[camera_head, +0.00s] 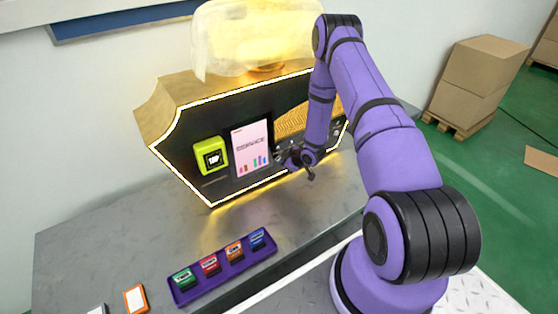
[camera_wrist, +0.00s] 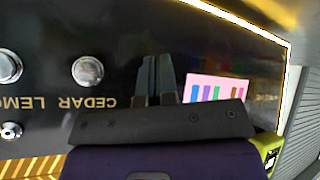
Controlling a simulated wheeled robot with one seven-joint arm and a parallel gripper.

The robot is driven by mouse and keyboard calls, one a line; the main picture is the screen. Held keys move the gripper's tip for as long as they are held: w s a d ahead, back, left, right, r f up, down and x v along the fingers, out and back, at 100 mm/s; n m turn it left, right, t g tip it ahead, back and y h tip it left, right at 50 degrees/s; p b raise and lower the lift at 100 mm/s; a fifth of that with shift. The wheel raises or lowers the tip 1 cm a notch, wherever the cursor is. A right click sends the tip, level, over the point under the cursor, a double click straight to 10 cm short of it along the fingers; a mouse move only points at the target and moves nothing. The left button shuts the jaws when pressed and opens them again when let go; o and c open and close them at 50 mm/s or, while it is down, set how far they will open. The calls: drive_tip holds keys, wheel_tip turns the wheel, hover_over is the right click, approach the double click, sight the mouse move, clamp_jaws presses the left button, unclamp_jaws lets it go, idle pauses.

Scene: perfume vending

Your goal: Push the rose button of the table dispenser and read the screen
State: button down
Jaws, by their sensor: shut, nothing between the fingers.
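The table dispenser (camera_head: 190,88) stands on the grey table, with a black front and a glowing outline. Its pink-and-white screen (camera_head: 252,148) is headed with a word that looks like "SERVICE", above coloured bars. The screen's bars also show in the wrist view (camera_wrist: 215,88). My gripper (camera_head: 308,174) is shut and empty, in front of the panel just right of the screen. In the wrist view, its fingertips (camera_wrist: 157,62) are between the screen and a round silver button (camera_wrist: 88,70) beside an upside-down "CEDAR" label. Another button (camera_wrist: 9,67) is near "LEMO". No rose label is legible; my arm hides part of the panel.
A yellow-green box (camera_head: 211,156) is on the panel left of the screen. A purple tray (camera_head: 222,280) with several coloured blocks lies on the table in front. An orange-edged card (camera_head: 135,299) lies left of it. Cardboard boxes (camera_head: 474,78) stand at the right back.

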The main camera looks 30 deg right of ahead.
drive_tip(key=shift+w, duration=0.15)
idle(0.3)
drive_tip(key=shift+s, duration=0.85)
drive_tip(key=s, duration=0.5)
drive_tip(key=shift+d, duration=0.1)
idle(0.8)
